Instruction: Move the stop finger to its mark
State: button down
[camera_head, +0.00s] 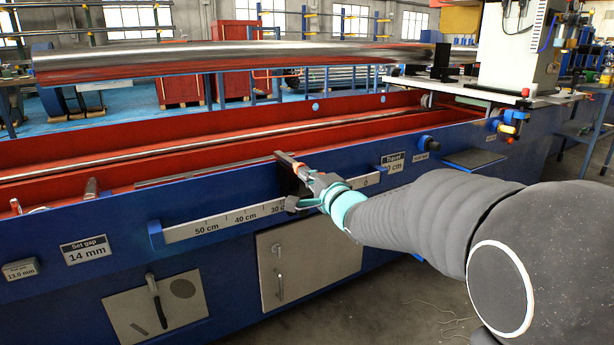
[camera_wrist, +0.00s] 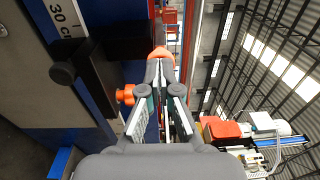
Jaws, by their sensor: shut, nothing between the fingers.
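The stop finger is a black block (camera_head: 289,184) with a dark round knob, on the front of the blue bench at the white scale (camera_head: 215,225). In the head view it sits just right of the 30 cm print and partly hides it. In the wrist view the black block (camera_wrist: 112,47) and its knob (camera_wrist: 63,73) are at upper left, beside the 30 cm print. My gripper (camera_head: 297,168) is shut and empty, right beside the block. In the wrist view its fingers (camera_wrist: 163,85) are close together, right of the block. I cannot tell whether they touch it.
A travel sign (camera_head: 392,162) is above the scale's right end; its number is partly unclear. A set gap sign (camera_head: 86,249) reads 14 mm. The red trough (camera_head: 100,155) with a long bar runs behind. Orange parts (camera_wrist: 125,95) are close to my fingers.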

aim_at(288, 161)
jog(key=p+x, duration=0.1)
jog(key=x, duration=0.2)
jog(key=shift+s, duration=0.1)
dwell(0.3)
